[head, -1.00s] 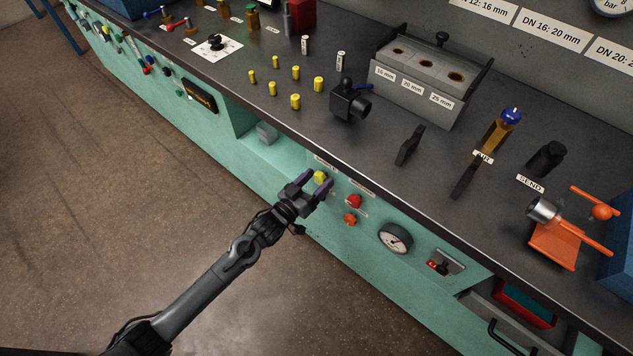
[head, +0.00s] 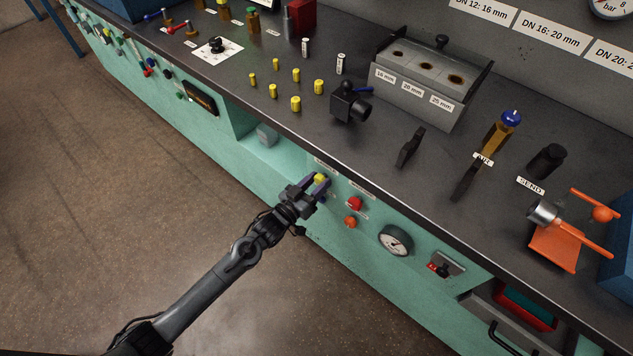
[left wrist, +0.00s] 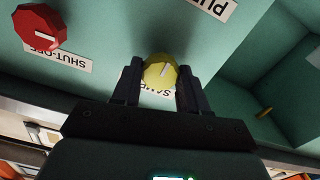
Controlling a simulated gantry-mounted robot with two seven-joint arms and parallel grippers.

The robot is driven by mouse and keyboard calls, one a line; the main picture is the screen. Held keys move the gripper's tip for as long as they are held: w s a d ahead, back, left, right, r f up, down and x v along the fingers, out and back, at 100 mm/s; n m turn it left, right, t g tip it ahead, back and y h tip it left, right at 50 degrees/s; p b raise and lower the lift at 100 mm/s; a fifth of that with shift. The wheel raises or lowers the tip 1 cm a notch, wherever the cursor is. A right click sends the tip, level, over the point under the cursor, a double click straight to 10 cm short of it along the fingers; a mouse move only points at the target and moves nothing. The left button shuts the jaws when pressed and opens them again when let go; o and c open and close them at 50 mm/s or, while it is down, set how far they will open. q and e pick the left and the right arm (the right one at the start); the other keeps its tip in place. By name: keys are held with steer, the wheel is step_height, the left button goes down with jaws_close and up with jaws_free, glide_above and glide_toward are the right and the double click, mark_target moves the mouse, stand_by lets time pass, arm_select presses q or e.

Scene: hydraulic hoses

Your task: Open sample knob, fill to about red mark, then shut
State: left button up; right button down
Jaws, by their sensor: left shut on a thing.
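The yellow sample knob (head: 320,179) sits on the green front panel below the bench edge. In the left wrist view the knob (left wrist: 160,71) has a white pointer line, and a label partly hidden behind it reads "SAMP". My left gripper (head: 315,186) is shut on the knob, one finger on each side of it; the fingers also show in the left wrist view (left wrist: 158,90). No bottle being filled and no red fill mark can be made out. My right gripper is not in view.
A red shut-off knob (head: 355,203), an orange knob (head: 350,221) and a pressure gauge (head: 395,240) are on the panel to the right. An open recess (head: 272,150) lies to the left. Yellow fittings (head: 295,103) and a black camera-like block (head: 350,102) stand on the bench above.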

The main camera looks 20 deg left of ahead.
arm_select(q)
steer(key=shift+r+m+p, duration=0.2)
steer(key=shift+m+p, duration=0.45)
steer(key=shift+m, duration=0.15)
steer(key=shift+m+p, duration=0.7)
steer(key=shift+m, duration=0.5)
steer(key=shift+d+f+m+p, duration=0.1)
steer(key=shift+m+p, duration=0.65)
steer(key=shift+m, duration=1.05)
steer(key=o, duration=1.1)
steer(key=shift+c, duration=0.2)
steer(key=shift+s, duration=0.1)
